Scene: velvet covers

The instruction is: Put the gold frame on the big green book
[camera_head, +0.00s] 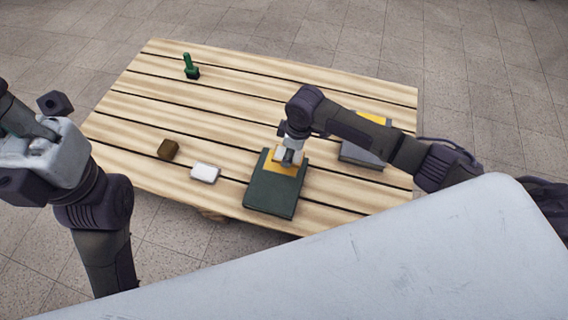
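The big green book (270,196) lies flat near the front edge of the slatted table. A small gold piece, which looks like the gold frame (285,171), is at the far end of the book's cover, partly hidden by my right gripper (288,160). The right gripper points down right at the gold piece; its fingertips are too small and covered to tell whether they grip it. Whether the gold piece rests fully on the cover is also unclear. My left arm is raised at the left, away from the table; its gripper (30,130) does not show its fingers clearly.
On the wooden table (230,95) lie a brown block (168,149), a white block (205,173) and a green item on a dark base (191,68). A grey book (358,154) with a yellow part (374,117) is partly behind my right arm. The table's back middle is clear.

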